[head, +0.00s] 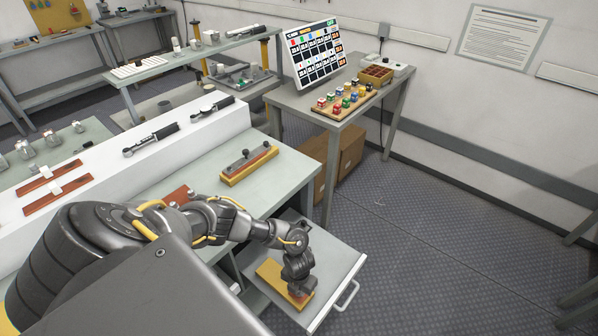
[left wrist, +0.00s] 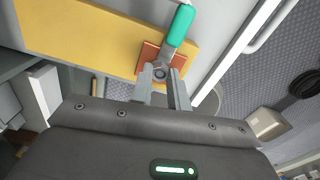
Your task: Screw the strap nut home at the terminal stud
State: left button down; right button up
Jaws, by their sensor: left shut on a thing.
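My left gripper (head: 299,296) points down over a yellow board (head: 270,270) in the pulled-out drawer. In the left wrist view its two fingers (left wrist: 162,92) are closed around a small round metal part, seemingly the strap nut (left wrist: 160,74). This sits at a copper-coloured plate (left wrist: 147,56) on the yellow board (left wrist: 85,35). A grey metal piece with a green sleeve (left wrist: 181,25) runs away from the same spot. The terminal stud is not distinct; the nut's seating and threads are hidden. In the head view my gripper covers the nut. My right gripper is not in view.
The drawer (head: 338,263) has a handle (head: 347,294) at its right. On the bench above lie a yellow-and-red block (head: 248,168) and two torque-wrench-like tools on a white ledge (head: 190,145). A table (head: 300,102) with a display (head: 315,52) and coloured fuses stands behind.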

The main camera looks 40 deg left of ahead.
pick_arm(q)
jog(key=c, duration=1.6)
grip_release()
jog(key=shift+r, duration=0.1)
notch_tip(320, 180, up, 7)
jog(key=p, duration=0.6)
